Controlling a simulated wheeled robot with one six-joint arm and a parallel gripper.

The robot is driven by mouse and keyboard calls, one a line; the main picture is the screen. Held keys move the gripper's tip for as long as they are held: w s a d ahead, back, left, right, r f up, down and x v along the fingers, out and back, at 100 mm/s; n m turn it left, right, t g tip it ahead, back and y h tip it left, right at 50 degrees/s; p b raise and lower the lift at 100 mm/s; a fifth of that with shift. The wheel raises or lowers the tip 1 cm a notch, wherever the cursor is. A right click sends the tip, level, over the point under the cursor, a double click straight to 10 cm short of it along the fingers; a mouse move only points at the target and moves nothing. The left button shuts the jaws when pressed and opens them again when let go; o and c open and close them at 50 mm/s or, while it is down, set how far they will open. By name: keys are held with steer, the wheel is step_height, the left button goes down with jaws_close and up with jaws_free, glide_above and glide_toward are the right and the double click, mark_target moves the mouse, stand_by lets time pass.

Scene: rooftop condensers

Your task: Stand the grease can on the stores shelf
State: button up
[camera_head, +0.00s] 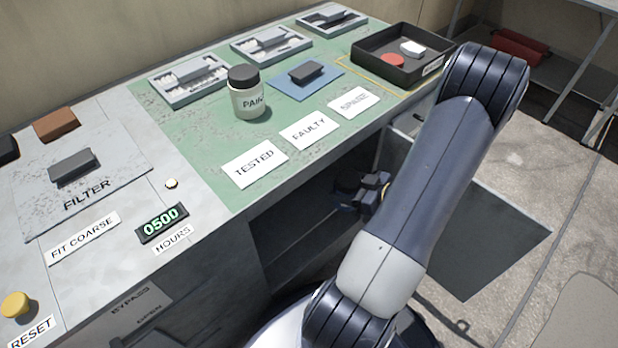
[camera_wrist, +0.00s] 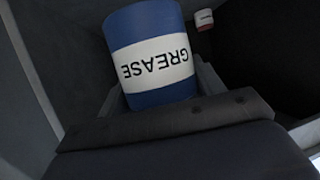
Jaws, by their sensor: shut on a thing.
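The grease can (camera_wrist: 150,62) is blue with a white band lettered GREASE, upside down in the wrist view. My gripper (camera_wrist: 160,92) is shut on the can, with a dark finger at each side of it. In the head view my wrist (camera_head: 362,190) reaches into the dark opening under the bench (camera_head: 300,225); the can and fingertips cannot be made out there. No surface is labelled as the stores shelf. Whether the can touches anything below it is not shown.
A small white and red container (camera_wrist: 204,19) stands beyond the can. A dark flat panel (camera_head: 490,240) extends right of the opening.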

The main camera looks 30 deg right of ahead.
steer(key=w+a+b, duration=0.2)
steer(key=w+b, duration=0.1)
steer(key=w, duration=0.9)
step_height(320, 180, down, 6)
steer(key=b, duration=0.3)
steer(key=shift+w+d+f, duration=0.15)
steer(key=shift+f, duration=0.1)
steer(key=shift+w+f+b, duration=0.2)
steer(key=shift+w+b, duration=0.05)
steer(key=shift+b, duration=0.1)
steer(key=shift+f, duration=0.2)
steer(key=o, duration=1.2)
